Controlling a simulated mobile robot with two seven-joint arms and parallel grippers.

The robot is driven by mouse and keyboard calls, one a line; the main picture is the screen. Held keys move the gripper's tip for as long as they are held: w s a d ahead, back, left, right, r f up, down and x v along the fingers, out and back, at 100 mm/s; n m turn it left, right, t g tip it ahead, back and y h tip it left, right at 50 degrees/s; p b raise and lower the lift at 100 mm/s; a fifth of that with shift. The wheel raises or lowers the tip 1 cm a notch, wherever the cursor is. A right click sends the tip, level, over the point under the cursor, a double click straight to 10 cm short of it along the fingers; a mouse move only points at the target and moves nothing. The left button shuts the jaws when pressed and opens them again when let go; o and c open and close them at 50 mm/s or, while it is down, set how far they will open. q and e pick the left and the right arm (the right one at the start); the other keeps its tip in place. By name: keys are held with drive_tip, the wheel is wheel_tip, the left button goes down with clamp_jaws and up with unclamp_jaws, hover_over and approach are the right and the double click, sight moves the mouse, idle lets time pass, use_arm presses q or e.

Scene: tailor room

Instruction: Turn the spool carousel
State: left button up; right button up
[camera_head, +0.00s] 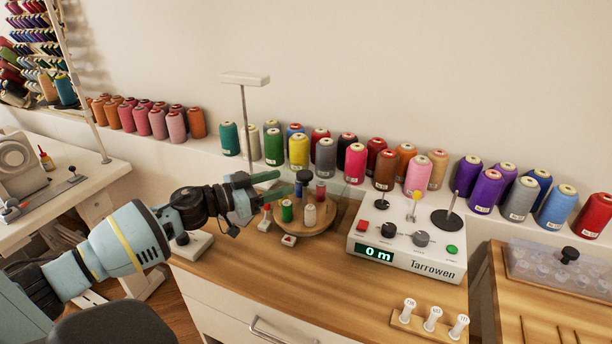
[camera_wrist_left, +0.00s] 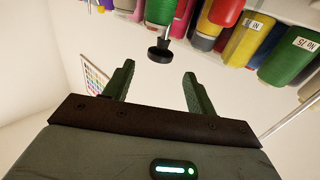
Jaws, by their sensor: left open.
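The spool carousel is a round wooden turntable (camera_head: 326,221) on the table in the head view. It carries a green spool (camera_head: 287,211), a pale spool (camera_head: 310,215) and a few others, with a black knob (camera_head: 305,176) on top at its middle. My left gripper (camera_head: 282,184) comes in from the left at about knob height, fingers pointing toward the knob. In the left wrist view the gripper (camera_wrist_left: 158,76) is open and empty, with the black knob (camera_wrist_left: 160,53) beyond the fingertips, roughly between them. The fingers partly hide the carousel's back. My right gripper is not in view.
A white Tarrowen machine (camera_head: 408,258) reading 0 m stands right of the carousel. A thin post (camera_head: 243,115) rises behind it. Several thread cones line the back ledge. A wooden rack with white bobbins (camera_head: 432,322) sits at front right. The table's front middle is clear.

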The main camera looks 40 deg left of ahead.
sight(297, 177)
use_arm(q)
drive_tip(key=shift+w+d, duration=0.1)
drive_tip(key=x, duration=0.6)
drive_tip(key=shift+w, duration=0.25)
drive_tip(key=shift+w+d, duration=0.3)
drive_tip(key=shift+w, duration=0.2)
